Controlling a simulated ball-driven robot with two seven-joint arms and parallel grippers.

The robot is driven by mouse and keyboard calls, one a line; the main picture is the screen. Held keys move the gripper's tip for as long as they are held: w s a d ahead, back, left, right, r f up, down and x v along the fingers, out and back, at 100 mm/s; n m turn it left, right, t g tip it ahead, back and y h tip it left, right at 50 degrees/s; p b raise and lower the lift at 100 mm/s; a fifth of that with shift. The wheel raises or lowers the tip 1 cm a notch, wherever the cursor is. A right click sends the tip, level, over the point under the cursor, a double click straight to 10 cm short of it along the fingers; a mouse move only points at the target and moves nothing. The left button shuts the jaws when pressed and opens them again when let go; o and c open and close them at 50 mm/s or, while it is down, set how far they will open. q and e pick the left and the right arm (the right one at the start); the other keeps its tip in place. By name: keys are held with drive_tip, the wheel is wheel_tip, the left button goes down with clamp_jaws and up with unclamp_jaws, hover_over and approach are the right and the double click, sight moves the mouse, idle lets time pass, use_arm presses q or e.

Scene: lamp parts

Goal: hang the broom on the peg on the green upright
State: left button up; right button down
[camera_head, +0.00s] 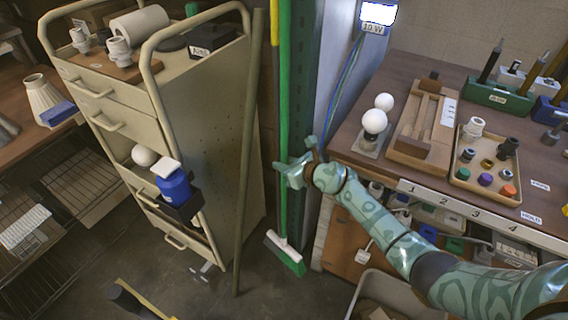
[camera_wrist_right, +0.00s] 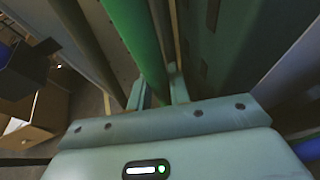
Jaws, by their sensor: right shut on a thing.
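I cannot tell whether the head touches the floor. My right gripper (camera_head: 285,171) is shut on the handle, about midway along the visible part. In the right wrist view the green handle (camera_wrist_right: 135,40) passes between the fingers of the gripper (camera_wrist_right: 157,92). The dark green upright (camera_head: 307,75) stands just right of the broom. I cannot make out the peg or the broom's top end. My left gripper is out of view.
A beige drawer cart (camera_head: 205,125) stands to the left, with an olive pole (camera_head: 247,150) leaning beside it. A workbench (camera_head: 400,70) with lamp parts is on the right. A grey bin (camera_head: 400,305) and a yellow-handled tool (camera_head: 140,300) are low down. Some floor is clear between.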

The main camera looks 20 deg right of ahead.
drive_tip(key=shift+r, duration=0.1)
drive_tip(key=c, duration=1.2)
unclamp_jaws()
drive_tip(key=p+v, duration=0.8)
drive_tip(key=v, duration=0.8)
drive_tip(key=s+d+f+m+g+h, duration=0.2)
drive_tip(key=s+f+m+g+h, duration=0.2)
drive_tip(key=s+f+m, duration=1.95)
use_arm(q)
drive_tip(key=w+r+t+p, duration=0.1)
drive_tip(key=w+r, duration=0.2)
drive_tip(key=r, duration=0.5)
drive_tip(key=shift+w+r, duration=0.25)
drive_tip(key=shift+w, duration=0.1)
use_arm(e)
drive_tip(key=s+a+f+m+g, duration=0.2)
drive_tip(key=s+f+m, duration=0.1)
drive_tip(key=s, duration=0.7)
drive_tip(key=s+a+f+m+g, duration=0.2)
drive_tip(key=s+m, duration=0.4)
drive_tip(key=s, duration=0.4)
drive_tip(key=s+a+f+m+g+h, duration=0.1)
drive_tip(key=s+f+m+g, duration=0.3)
drive_tip(key=s, duration=0.7)
wheel_tip(320, 180, down, 2)
drive_tip(key=shift+a+f, duration=0.1)
drive_tip(key=shift+a, duration=0.4)
